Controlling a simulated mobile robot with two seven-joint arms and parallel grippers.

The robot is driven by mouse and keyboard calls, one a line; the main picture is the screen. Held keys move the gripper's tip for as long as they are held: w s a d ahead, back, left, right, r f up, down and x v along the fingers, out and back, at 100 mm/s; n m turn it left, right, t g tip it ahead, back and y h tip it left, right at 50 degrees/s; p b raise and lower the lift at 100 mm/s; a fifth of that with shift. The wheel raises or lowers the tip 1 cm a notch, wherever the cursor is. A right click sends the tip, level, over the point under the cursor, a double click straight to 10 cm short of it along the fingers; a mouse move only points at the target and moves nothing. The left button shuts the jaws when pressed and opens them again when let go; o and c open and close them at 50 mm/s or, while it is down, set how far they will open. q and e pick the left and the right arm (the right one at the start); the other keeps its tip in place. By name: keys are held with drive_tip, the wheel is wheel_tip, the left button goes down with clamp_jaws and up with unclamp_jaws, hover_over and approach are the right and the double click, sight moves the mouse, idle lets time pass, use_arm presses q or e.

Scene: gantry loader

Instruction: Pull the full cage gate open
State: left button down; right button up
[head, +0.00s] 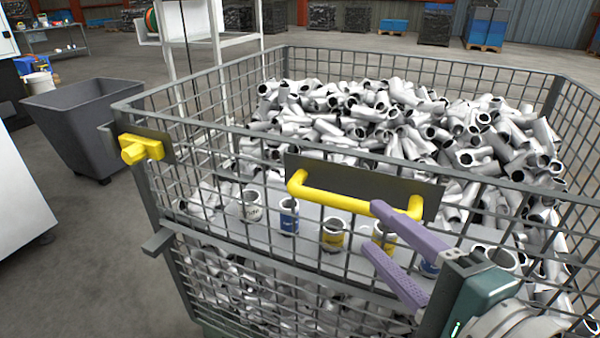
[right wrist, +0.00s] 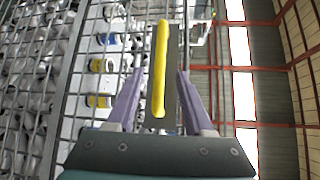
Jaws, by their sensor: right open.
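The full cage (head: 420,58) is a grey wire-mesh cage heaped with white pipe pieces. Its gate (head: 215,135) is the front mesh panel and appears shut. A dark plate on it carries a yellow bar handle (head: 345,198). A yellow latch (head: 140,149) sits at the gate's left end. My right gripper (head: 374,228) has its purple fingers at the handle's right part. In the right wrist view the yellow handle (right wrist: 160,70) runs between the open fingers (right wrist: 160,76), with a gap showing on each side. My left gripper is out of view.
Inside, behind the gate, labelled cups (head: 289,217) stand on a grey shelf. A dark grey bin (head: 85,120) stands left of the cage, and a white frame (head: 195,45) behind it. Bare floor (head: 90,240) lies at the front left.

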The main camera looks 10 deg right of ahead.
sight(351, 208)
drive_tip(key=b+x, duration=0.2)
drive_tip(key=x, duration=0.6)
drive_tip(key=shift+w, duration=0.1)
drive_tip(key=shift+c, duration=0.2)
clamp_jaws()
idle(1.0)
